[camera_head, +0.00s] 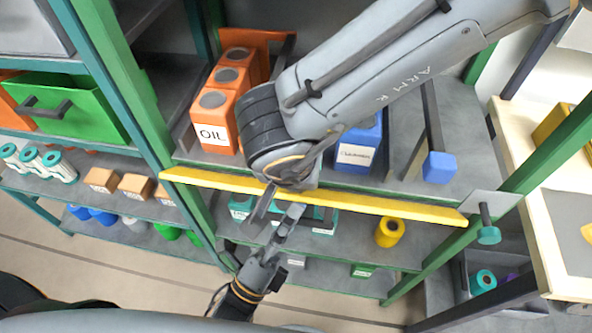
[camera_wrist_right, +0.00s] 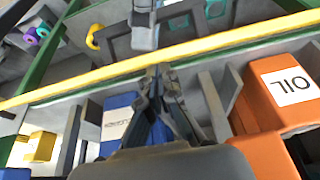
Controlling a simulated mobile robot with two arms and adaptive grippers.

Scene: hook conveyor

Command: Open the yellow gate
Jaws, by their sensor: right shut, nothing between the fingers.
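The yellow gate (camera_head: 372,204) is a long flat bar lying across the front of the middle shelf, from the left post to a grey plate at the right post. It also crosses the right wrist view (camera_wrist_right: 88,79). My right arm reaches down from the upper right. Its gripper (camera_wrist_right: 163,70) is shut and empty, its tips at the bar in the right wrist view. My left gripper (camera_head: 296,208) points up from below, its tips just in front of the bar; its finger gap cannot be made out. It shows at the top of the right wrist view (camera_wrist_right: 144,30).
Orange oil containers (camera_head: 213,122) and a blue container (camera_head: 357,153) stand behind the bar. A teal-ended handle (camera_head: 488,234) sits by the right post. A yellow roll (camera_head: 390,232) lies on the shelf below. A pale table (camera_head: 557,240) stands at right.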

